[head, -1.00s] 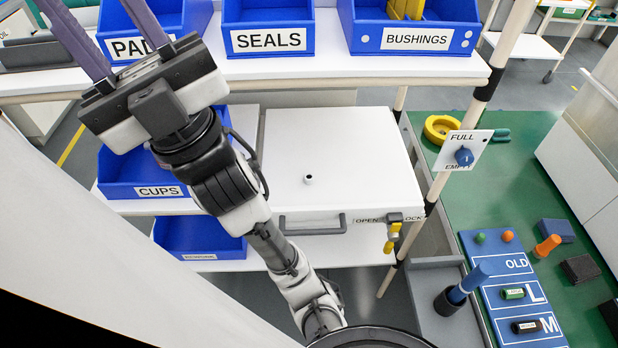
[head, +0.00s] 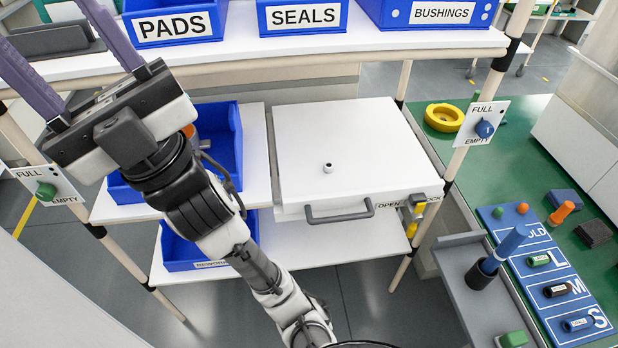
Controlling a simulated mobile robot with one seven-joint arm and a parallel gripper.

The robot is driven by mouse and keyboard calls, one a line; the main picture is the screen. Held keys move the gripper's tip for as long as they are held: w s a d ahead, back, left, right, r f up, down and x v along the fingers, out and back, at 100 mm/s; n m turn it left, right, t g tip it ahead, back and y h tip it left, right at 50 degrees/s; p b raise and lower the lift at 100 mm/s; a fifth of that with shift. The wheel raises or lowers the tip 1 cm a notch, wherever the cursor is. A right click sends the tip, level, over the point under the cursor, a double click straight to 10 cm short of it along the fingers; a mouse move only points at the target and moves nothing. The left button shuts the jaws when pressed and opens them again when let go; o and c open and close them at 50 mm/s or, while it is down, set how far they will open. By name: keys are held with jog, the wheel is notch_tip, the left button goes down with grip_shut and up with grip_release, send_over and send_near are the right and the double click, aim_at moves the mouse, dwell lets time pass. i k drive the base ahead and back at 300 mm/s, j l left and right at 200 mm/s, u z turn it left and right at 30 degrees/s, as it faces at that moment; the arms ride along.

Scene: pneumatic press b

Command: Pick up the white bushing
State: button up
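A small whitish ring with a dark centre (head: 328,167) stands upright on the flat white lid (head: 350,130) of the press-like box in the middle of the head view. It looks like the white bushing, but it is too small to be sure. A blue bin labelled BUSHINGS (head: 441,14) is on the upper shelf at top right; its inside is cut off by the frame. My gripper (head: 62,50) is at the upper left, well away from the ring. Its two purple fingers are spread apart with nothing seen between them; their tips are out of frame.
Blue PADS (head: 170,28) and SEALS (head: 298,17) bins share the upper shelf (head: 390,50). The lid has a grey handle (head: 340,214). Shelf posts carry FULL/EMPTY signs (head: 480,123). A green bench (head: 540,120) at right holds a yellow ring (head: 444,117) and several small parts.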

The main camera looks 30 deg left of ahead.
aim_at(328, 166)
jog(key=k+j, duration=0.3)
jog(key=j, duration=0.15)
jog(key=k+j, duration=0.35)
jog(key=i+j, duration=0.4)
